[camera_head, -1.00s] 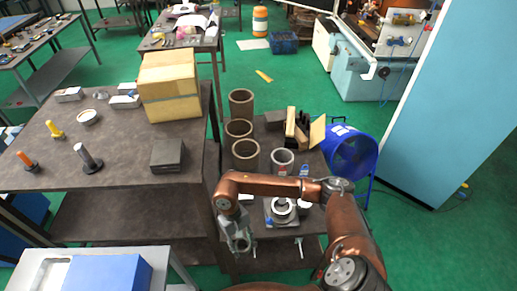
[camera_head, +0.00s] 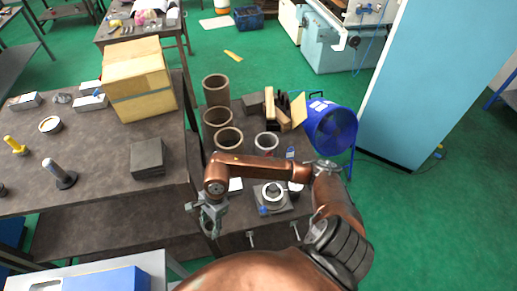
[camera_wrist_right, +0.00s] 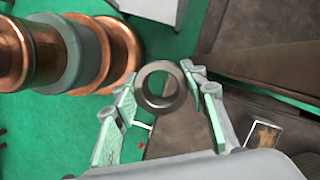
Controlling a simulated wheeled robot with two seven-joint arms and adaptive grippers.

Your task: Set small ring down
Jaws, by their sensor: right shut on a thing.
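My right gripper (camera_head: 207,218) is over the gap at the front left of the low dark table, between it and the left table. In the right wrist view, its two green-padded fingers (camera_wrist_right: 160,80) are shut on the small ring (camera_wrist_right: 160,107), a dark grey ring held near the fingertips. The ring is off any surface, with green floor and a dark table edge behind it. I cannot make the ring out in the head view. The chuck (camera_head: 273,194), with a bright round centre, sits near the front of the low table. My left gripper is not in view.
Several tubes, including a brown one (camera_head: 228,138) and a grey one (camera_head: 266,141), stand behind the chuck. Wooden blocks (camera_head: 270,103) and a blue drum (camera_head: 330,125) are further right. The left table carries a cardboard box (camera_head: 140,82) and a dark block (camera_head: 147,157).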

